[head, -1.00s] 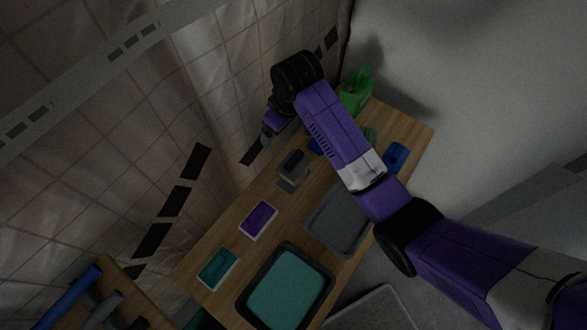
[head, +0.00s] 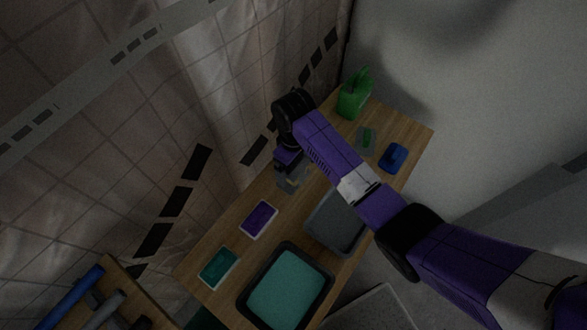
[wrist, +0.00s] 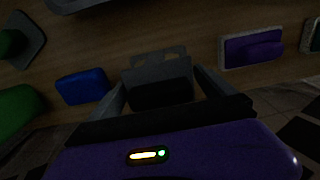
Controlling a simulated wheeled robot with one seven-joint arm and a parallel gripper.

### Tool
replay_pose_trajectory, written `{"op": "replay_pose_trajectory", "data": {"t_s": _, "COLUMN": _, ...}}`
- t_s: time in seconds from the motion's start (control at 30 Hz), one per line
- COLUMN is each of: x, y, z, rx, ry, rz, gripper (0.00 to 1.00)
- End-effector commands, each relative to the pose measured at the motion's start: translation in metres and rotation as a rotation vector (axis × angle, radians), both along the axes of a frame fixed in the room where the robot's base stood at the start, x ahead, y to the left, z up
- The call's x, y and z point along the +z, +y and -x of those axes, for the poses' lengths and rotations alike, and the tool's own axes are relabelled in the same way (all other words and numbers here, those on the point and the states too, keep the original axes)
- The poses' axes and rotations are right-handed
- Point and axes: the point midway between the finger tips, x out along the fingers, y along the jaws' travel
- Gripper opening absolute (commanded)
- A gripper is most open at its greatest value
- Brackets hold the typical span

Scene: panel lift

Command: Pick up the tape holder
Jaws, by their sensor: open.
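The tape holder, a grey block with a dark body, stands on the wooden table and shows in the wrist view (wrist: 158,70), between my fingers. In the head view my gripper (head: 290,172) is over it and hides most of it. In the wrist view my gripper (wrist: 163,88) is open, one finger on each side of the holder. I cannot tell whether the fingers touch it.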

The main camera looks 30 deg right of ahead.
Motion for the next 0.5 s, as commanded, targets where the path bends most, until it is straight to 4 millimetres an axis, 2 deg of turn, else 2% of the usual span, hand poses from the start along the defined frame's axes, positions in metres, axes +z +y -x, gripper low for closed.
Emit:
{"op": "replay_pose_trajectory", "data": {"t_s": 0.27, "x": -0.0039, "y": 0.0, "z": -0.0002, "rx": 0.0, "ry": -0.002, "rz": -0.001, "gripper": 0.94}}
{"op": "replay_pose_trajectory", "data": {"t_s": 0.5, "x": -0.0037, "y": 0.0, "z": -0.0002, "rx": 0.0, "ry": -0.002, "rz": -0.001, "gripper": 0.48}}
